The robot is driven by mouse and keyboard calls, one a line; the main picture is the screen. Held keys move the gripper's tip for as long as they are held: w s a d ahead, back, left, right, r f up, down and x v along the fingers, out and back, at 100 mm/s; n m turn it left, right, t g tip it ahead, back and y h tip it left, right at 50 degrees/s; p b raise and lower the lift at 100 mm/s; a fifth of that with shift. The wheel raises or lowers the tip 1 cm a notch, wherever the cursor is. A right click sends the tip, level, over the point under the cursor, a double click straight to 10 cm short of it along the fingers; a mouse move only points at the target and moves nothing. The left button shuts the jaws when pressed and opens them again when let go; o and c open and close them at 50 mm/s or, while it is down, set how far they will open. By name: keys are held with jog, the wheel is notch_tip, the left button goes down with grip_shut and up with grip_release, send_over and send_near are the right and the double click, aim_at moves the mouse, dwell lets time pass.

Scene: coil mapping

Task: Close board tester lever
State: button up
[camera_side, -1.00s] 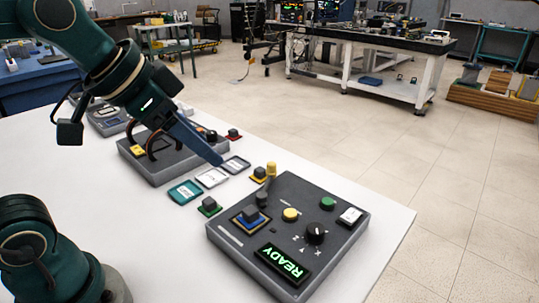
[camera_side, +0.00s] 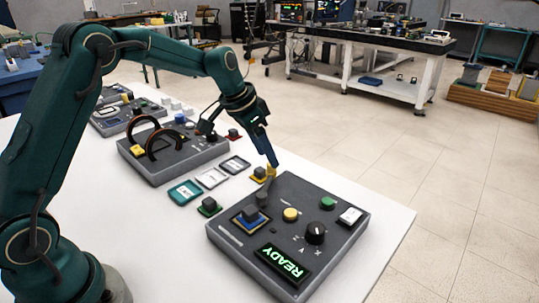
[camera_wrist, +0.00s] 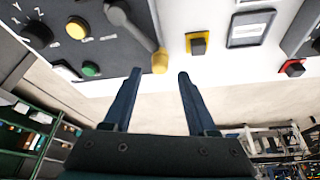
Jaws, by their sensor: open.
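The board tester (camera_side: 232,234) is a dark grey box at the front right in the side view, with a lit READY display (camera_side: 284,262). Its grey lever (camera_side: 264,188) rises at the far left corner and ends in a yellow tip (camera_side: 271,169). In the wrist view the lever (camera_wrist: 135,32) runs down to the yellow tip (camera_wrist: 160,61). My gripper (camera_wrist: 160,73) is open and empty, its fingertips just short of the tip and to either side of it. In the side view my gripper (camera_side: 273,164) is at the tip; contact cannot be told.
The tester top carries a yellow button (camera_side: 290,214), a green button (camera_side: 328,203), a black knob (camera_side: 315,233) and a dark block on a blue and yellow socket. Flat trays (camera_side: 212,178) and small coloured blocks lie left of it. Another grey unit (camera_side: 160,172) with arched cables stands behind them.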

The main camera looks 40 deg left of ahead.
aim_at(267, 182)
jog(key=shift+x, duration=2.15)
grip_shut()
